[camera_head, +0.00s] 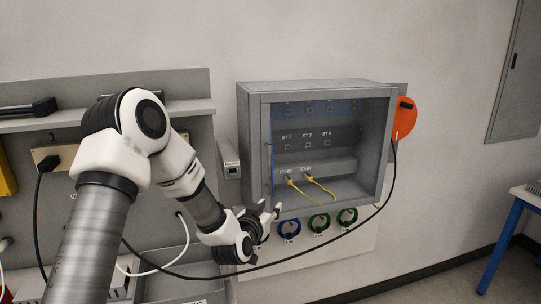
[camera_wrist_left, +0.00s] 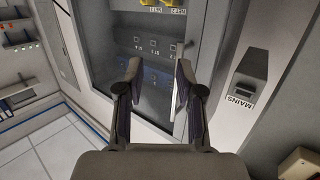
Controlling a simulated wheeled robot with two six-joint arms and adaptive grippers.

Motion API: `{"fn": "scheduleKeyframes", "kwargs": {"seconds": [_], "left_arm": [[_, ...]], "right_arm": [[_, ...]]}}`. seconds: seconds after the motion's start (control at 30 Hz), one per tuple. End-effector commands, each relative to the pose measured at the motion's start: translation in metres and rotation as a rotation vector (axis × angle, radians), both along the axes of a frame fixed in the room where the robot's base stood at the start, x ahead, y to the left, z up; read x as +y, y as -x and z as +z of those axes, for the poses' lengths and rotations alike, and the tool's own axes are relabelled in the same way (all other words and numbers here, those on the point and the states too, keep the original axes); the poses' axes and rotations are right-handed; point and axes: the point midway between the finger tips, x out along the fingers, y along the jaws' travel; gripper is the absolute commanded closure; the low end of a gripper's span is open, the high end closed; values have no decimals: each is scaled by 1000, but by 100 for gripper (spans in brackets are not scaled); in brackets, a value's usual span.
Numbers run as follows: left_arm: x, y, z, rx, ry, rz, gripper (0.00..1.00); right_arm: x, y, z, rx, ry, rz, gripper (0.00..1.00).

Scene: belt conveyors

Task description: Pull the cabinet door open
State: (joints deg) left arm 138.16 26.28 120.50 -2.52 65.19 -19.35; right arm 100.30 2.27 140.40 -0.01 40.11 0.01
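The grey wall cabinet (camera_head: 313,86) hangs in the middle of the head view, with sockets and yellow cables visible inside. Its front has a grey frame; whether a clear pane covers the inside is hard to tell. A thin upright bluish strip (camera_head: 270,162) shows at the left of the front. My left gripper (camera_head: 270,211) is at the cabinet's lower left corner. In the left wrist view my left gripper (camera_wrist_left: 158,75) has its fingers spread, with the cabinet front (camera_wrist_left: 152,22) beyond them. Contact with the door is not visible. My right gripper is out of view.
A MAINS box (camera_head: 229,158) is on the wall left of the cabinet. An orange disc (camera_head: 404,121) is at its right. A black cable sags below, past several coloured rings (camera_head: 319,223). A grey shelf panel (camera_head: 190,83) stands left; a blue-legged table (camera_head: 500,246) stands far right.

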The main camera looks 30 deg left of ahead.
Motion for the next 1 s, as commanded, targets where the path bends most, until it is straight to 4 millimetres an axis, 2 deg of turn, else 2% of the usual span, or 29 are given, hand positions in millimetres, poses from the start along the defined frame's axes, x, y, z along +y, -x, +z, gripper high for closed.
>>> {"fn": "scheduleKeyframes", "kwargs": {"seconds": [0.03, 0.1, 0.17, 0.27, 0.5, 0.6, 0.87, 0.9, 1.0], "left_arm": [[13, -5, 37, -71, -10, 26, 63], [24, -8, 63, -131, -22, 47, 63], [29, -12, 73, -154, -29, 57, 63], [33, -23, 76, -159, -34, 58, 63], [45, -67, 75, -155, -34, 55, 63], [48, -79, 74, -154, -32, 55, 63], [49, -84, 72, -155, -30, 55, 63], [49, -84, 72, -155, -30, 55, 67], [49, -84, 71, -154, -30, 55, 100]], "right_arm": [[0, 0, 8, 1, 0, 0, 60], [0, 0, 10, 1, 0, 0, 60], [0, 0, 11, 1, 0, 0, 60], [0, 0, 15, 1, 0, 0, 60], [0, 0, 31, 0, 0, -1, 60], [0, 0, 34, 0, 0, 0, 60], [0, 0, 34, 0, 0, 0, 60], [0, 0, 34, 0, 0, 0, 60], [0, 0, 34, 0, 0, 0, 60]]}}
